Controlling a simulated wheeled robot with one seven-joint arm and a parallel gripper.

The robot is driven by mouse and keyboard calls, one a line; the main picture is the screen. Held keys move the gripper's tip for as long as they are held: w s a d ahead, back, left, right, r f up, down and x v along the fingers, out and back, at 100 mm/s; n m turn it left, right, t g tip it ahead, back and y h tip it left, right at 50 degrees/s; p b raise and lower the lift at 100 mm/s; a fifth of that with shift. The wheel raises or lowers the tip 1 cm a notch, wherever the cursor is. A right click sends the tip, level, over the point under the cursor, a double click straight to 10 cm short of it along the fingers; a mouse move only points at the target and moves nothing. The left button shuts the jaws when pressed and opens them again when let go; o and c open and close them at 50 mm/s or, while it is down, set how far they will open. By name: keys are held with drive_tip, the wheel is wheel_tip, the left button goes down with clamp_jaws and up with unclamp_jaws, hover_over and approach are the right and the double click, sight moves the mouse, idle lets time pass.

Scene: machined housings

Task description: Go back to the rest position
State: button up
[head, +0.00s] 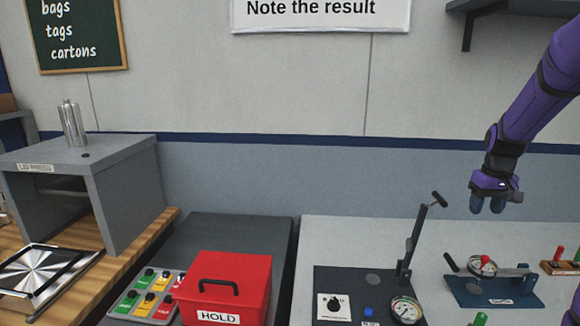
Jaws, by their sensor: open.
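My gripper (488,206) hangs at the right of the head view, at the end of my purple arm. It points down with its dark blue fingertips a little apart, and nothing shows between them. It is in the air above the light bench, over the area of the blue fixture (497,290) with a round gauge or dial. It appears clear of everything below it.
A dark test stand (363,283) with a raised lever and a dial stands left of the fixture. A red box labelled HOLD (228,285) sits beside a button panel (148,294). The wall behind is clear below the shelf (510,8).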

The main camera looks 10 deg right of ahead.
drive_tip(key=s+a+r+n+t, duration=0.1)
drive_tip(key=s+a+r, duration=0.4)
drive_tip(key=a+r, duration=0.3)
drive_tip(key=s+a+r+t, duration=0.1)
drive_tip(key=s+a+r, duration=0.35)
drive_tip(key=a, duration=0.55)
drive_tip(key=s+a+r+t, duration=0.1)
drive_tip(key=s+a, duration=0.4)
drive_tip(key=s, duration=0.3)
drive_tip(key=s+a+r+n+t, duration=0.1)
drive_tip(key=s+a, duration=0.5)
drive_tip(key=s, duration=0.2)
drive_tip(key=shift+r+t, duration=0.25)
drive_tip(key=shift+t, duration=0.05)
drive_tip(key=shift+o, duration=0.5)
